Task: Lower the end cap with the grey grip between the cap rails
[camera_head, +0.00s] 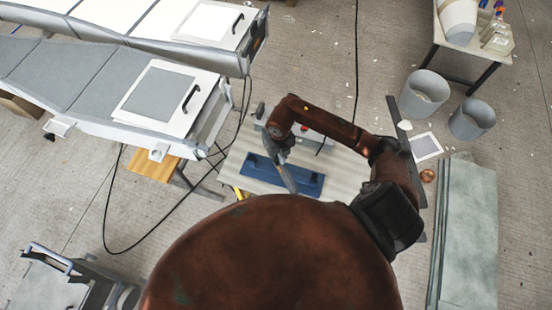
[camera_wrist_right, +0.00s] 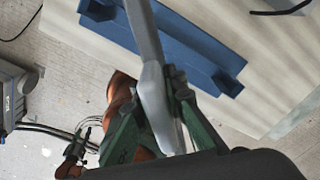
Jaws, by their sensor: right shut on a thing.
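My right gripper (camera_head: 279,151) reaches over the worktable in the head view. It is shut on a long, narrow grey piece, which I take to be the end cap (camera_head: 289,180), tilted and pointing down over a blue piece. In the right wrist view the green-grey fingers (camera_wrist_right: 160,100) close around the pale grey piece (camera_wrist_right: 146,42). The blue piece (camera_head: 310,184) lies flat with raised ends; it also shows in the wrist view (camera_wrist_right: 200,50). I cannot tell whether its raised parts are the cap rails, or whether the held piece touches it.
The pale worktable (camera_head: 345,170) has bare room around the blue piece. Long grey moulds (camera_head: 90,80) stand at the upper left, with a black cable on the floor. Two buckets (camera_head: 424,92) stand at the right, near a side table (camera_head: 477,45).

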